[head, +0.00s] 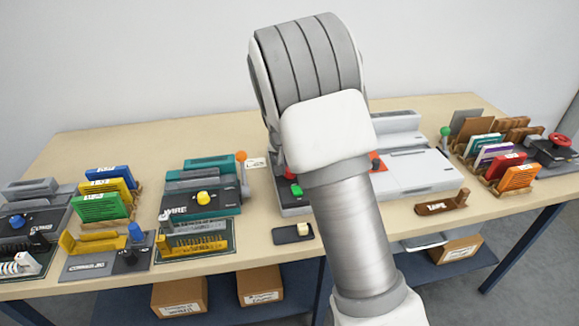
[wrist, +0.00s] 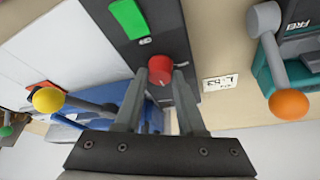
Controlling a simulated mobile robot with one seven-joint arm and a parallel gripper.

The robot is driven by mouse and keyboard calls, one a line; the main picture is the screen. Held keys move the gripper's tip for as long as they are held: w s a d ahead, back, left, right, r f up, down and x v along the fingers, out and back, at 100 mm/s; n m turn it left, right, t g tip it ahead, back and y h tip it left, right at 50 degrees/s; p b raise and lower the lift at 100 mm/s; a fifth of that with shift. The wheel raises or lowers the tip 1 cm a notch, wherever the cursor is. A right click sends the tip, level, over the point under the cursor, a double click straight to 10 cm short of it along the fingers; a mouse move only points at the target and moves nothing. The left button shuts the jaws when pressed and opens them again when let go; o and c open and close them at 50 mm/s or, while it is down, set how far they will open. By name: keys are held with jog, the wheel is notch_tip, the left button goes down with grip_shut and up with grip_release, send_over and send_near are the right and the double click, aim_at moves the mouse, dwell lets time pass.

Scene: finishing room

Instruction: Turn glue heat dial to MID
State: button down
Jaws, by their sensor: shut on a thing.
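A round red knob (wrist: 160,67) stands on a dark panel in the wrist view, below a green rectangular button (wrist: 129,18). My gripper (wrist: 161,77) is shut on the red knob, one finger on each side. The knob's pointer and heat markings cannot be made out, and I cannot read a glue label. In the head view my arm covers the gripper and most of this machine. A bit of red (head: 291,172) and the green button show at the arm's left edge.
A teal machine marked WIRE (head: 203,195) with an orange-ball lever (wrist: 288,103) stands beside the dark panel. A yellow-ball lever (wrist: 47,99) and blue parts (wrist: 150,118) lie near my fingers. Card racks (head: 505,170) stand at the right of the table.

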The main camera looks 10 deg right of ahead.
jog(key=c, duration=0.5)
grip_release()
jog(key=p+v, duration=0.1)
jog(key=v, duration=1.6)
jog(key=shift+r+p, duration=0.2)
jog(key=shift+p, duration=0.15)
